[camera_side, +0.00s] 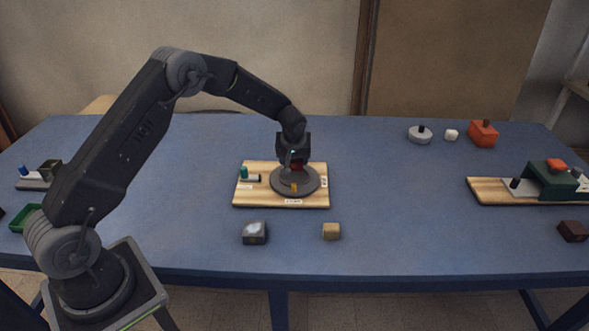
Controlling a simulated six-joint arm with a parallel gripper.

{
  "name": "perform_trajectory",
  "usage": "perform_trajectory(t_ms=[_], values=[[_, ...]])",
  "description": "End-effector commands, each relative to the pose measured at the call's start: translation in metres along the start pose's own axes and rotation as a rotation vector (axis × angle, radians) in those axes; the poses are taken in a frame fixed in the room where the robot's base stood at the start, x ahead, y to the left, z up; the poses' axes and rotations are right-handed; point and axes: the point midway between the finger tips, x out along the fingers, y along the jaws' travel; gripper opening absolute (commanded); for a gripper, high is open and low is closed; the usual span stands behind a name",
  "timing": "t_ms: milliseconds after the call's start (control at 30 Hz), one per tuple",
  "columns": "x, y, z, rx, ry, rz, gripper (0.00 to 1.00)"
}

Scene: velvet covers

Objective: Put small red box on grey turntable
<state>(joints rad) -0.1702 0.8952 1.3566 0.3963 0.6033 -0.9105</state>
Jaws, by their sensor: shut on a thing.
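The grey turntable (311,184) is a round disc on a light wooden board (262,198) near the middle of the blue table. My gripper (294,163) points down over the back part of the turntable. It is shut on the small red box (298,167), of which only a little red shows between and beside the fingers. The box is at or just above the disc; I cannot tell whether it touches. A small yellow piece (293,187) shows at the front of the disc.
A green-topped peg (244,172) stands on the board's left. A grey block (254,232) and a tan block (331,231) lie in front. A larger red box (483,134) is at the back right, and a dark green fixture (553,180) at the right. The table between is clear.

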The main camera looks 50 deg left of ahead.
Motion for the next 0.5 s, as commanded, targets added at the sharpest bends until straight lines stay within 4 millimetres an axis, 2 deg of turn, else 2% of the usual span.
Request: perform_trajectory(t_ms=[167, 367, 500], values=[[0.011, 0.002, 0.005, -0.001, -0.001, -0.001, 0.35], [0.036, 0.002, 0.015, 0.0, 0.0, 0.0, 0.35], [0.038, 0.002, 0.015, -0.001, 0.002, 0.001, 0.35]])
